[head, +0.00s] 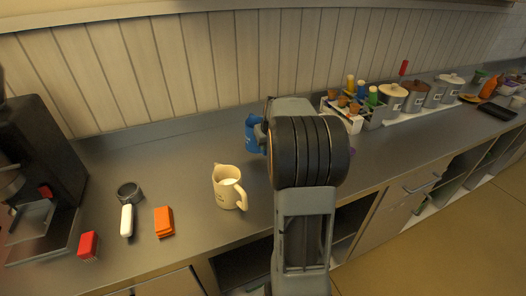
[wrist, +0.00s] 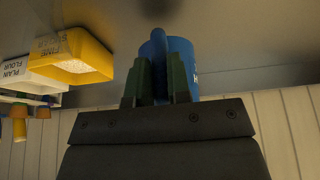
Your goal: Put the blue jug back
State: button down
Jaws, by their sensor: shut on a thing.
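The blue jug (head: 250,138) shows at the back of the steel counter in the head view, partly hidden behind my arm. In the wrist view the blue jug (wrist: 182,50) is straight ahead, with its handle side between the fingers. My gripper (wrist: 160,75) is shut on it, at what looks like the handle. In the head view my arm hides most of the gripper. I cannot tell whether the jug's base touches the counter.
A cream jug (head: 226,188) stands on the counter, left of my arm. An orange block (head: 163,222), a portafilter (head: 127,210) and a coffee machine (head: 40,165) are further left. Lidded wells (head: 415,97) line the right. A yellow tub (wrist: 78,58) and white tub (wrist: 40,72) show beside the gripper.

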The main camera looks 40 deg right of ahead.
aim_at(263, 153)
jog(key=shift+w+a+f, duration=0.15)
jog(key=shift+w+f, duration=0.4)
jog(key=shift+f, duration=0.15)
jog(key=shift+w+f, duration=0.15)
jog(key=shift+f, duration=0.75)
jog(key=shift+w+f, duration=0.1)
jog(key=shift+f, duration=0.75)
jog(key=c, duration=1.1)
grip_release()
jog(key=shift+f, duration=0.15)
